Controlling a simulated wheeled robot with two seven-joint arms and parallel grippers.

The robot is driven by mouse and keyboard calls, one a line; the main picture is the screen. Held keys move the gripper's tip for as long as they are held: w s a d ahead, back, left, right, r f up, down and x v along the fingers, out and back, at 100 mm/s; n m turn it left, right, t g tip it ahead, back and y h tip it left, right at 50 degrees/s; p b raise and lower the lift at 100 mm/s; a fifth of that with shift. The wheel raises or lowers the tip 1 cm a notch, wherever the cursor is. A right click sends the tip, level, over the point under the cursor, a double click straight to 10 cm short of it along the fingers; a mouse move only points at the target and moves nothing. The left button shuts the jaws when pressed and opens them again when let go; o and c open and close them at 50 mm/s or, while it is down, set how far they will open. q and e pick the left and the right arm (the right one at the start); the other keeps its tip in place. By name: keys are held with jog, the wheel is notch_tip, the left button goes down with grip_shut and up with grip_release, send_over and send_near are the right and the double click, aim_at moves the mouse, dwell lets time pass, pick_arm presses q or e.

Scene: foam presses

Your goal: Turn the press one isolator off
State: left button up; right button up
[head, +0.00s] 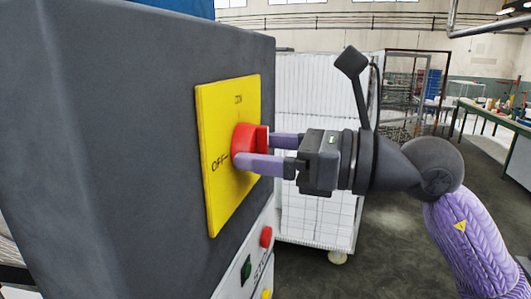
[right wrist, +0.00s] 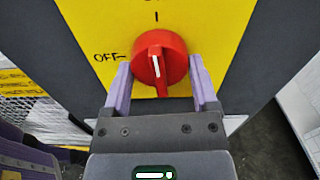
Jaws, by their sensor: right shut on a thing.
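The isolator is a round red knob (head: 244,138) on a yellow plate (head: 222,190) marked ON at the top and OFF at the left. In the right wrist view the knob (right wrist: 171,46) has a raised grip with a white line. The line stands close to upright, towards the ON mark and not the OFF mark. My right gripper (head: 257,151) is level in front of the plate. Its purple fingers are shut on the red knob, one on each side, as the right wrist view (right wrist: 160,72) also shows.
The plate is on a dark grey cabinet (head: 120,130). A white mesh cage on castors (head: 312,215) stands behind my gripper. A green-topped bench (head: 495,118) is at far right.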

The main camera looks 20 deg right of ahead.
jog(key=n+b, duration=0.3)
jog(key=n, duration=0.1)
jog(key=shift+f, duration=0.15)
jog(key=n+b, duration=0.2)
jog(key=n, duration=0.2)
jog(key=shift+n, duration=0.3)
jog(key=n+b, duration=0.2)
jog(key=n, duration=0.2)
jog(key=shift+w+n, duration=0.1)
jog(key=shift+n, duration=0.2)
jog(key=shift+r+n+b, duration=0.15)
jog(key=shift+n+b, duration=0.1)
jog(key=shift+n, duration=0.7)
jog(key=shift+r+n+b, duration=0.1)
jog(key=shift+n+b, duration=0.1)
jog(key=shift+n, duration=0.75)
jog(key=o, duration=1.1)
